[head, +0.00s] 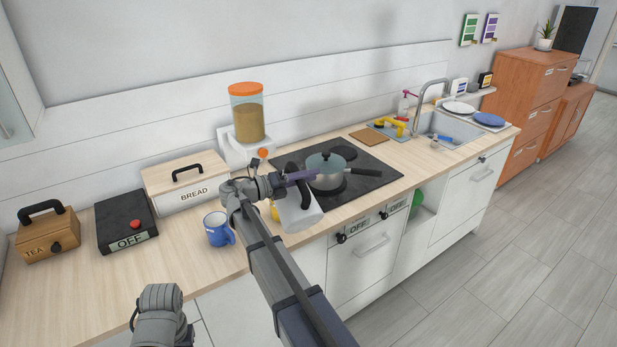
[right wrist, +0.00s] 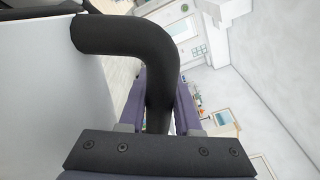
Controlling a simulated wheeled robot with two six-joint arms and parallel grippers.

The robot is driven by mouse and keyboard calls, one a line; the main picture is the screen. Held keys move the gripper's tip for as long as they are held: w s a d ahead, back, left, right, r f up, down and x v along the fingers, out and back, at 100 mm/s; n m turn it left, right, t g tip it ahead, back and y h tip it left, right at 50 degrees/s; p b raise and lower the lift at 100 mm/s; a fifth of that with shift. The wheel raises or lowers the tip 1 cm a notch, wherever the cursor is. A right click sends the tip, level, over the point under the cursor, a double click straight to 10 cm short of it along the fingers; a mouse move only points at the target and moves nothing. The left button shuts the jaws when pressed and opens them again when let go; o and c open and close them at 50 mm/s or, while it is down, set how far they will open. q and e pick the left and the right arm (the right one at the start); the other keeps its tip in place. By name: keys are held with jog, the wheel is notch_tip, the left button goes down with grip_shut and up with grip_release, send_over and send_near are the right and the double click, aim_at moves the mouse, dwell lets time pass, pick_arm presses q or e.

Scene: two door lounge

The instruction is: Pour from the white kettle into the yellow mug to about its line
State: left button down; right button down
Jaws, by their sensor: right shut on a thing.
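The white kettle (head: 300,214) is held tilted above the counter in front of the stove. My right gripper (head: 300,177) is shut on its black handle. In the right wrist view the handle (right wrist: 160,75) passes between the purple fingers, with the white kettle body (right wrist: 50,110) at the left. A small yellow patch, apparently the yellow mug (head: 275,213), shows just left of the kettle, mostly hidden by my right arm and the kettle. Its line, its contents and any stream cannot be seen. My left gripper's fingers are not in view.
A blue mug (head: 218,229) stands close left of my right arm. Behind are the bread box (head: 186,184) and an orange-lidded dispenser (head: 247,115). A pot (head: 326,172) sits on the stove (head: 373,175). A black box marked OFF (head: 125,221) and a tea box (head: 46,233) stand at left.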

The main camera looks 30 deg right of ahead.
jog(key=shift+r, duration=0.15)
jog(key=r+m+p, duration=0.1)
jog(key=m, duration=0.2)
jog(key=shift+r+p, duration=0.1)
jog(key=shift+p, duration=0.25)
jog(key=m, duration=0.2)
jog(key=shift+r+m+p, duration=0.3)
jog(key=shift+p, duration=0.05)
jog(key=s+f+m+b, duration=0.6)
jog(key=s+f+b, duration=0.5)
jog(key=shift+f+t, duration=0.15)
jog(key=shift+t, duration=0.25)
jog(key=shift+a, duration=0.1)
